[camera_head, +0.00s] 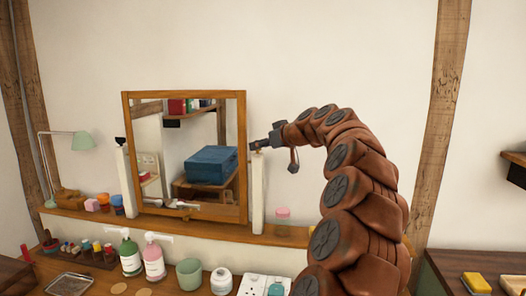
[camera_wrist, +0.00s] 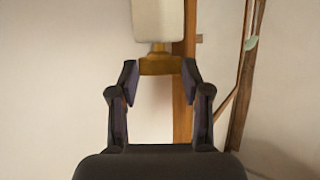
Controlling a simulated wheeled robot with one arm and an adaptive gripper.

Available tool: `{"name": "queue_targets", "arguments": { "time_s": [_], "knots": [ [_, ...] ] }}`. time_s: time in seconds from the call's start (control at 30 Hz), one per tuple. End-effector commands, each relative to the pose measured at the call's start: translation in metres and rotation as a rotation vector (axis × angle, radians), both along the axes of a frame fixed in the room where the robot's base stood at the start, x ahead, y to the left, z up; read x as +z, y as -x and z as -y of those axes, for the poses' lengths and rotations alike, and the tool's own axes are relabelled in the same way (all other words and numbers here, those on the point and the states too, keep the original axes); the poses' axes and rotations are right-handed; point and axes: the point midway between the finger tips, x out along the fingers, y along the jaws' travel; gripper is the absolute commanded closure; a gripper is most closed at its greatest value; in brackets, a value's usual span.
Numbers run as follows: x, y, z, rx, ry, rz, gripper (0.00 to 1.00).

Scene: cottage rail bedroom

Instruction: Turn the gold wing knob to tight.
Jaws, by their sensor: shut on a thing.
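The gold wing knob (camera_wrist: 160,66) sits between my fingertips in the wrist view, its wings spanning the gap from finger to finger. My gripper (camera_wrist: 160,78) is shut on it. A short gold stem joins the knob to the pale post (camera_wrist: 158,20). In the head view my gripper (camera_head: 262,146) reaches from the right to the top of the white right post (camera_head: 257,190) of the mirror (camera_head: 126,160), and the knob is mostly hidden there. No tight mark can be made out.
The wooden shelf (camera_head: 300,236) under the mirror holds a pink-lidded jar (camera_head: 283,215). Below are a green pump bottle (camera_head: 130,256), a pink pump bottle (camera_head: 154,262) and a green cup (camera_head: 189,274). A lamp (camera_head: 80,141) stands left.

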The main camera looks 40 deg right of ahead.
Motion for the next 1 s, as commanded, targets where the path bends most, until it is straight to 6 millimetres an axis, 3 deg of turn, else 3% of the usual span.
{"name": "queue_targets", "arguments": {
  "time_s": [0.5,1.0],
  "knots": [
    [-0.0003,-0.0006,-0.007,-0.282,0.004,-0.005,0.87],
    [-0.0012,-0.002,-0.0081,-0.36,-0.001,-0.003,0.87]
  ]
}}
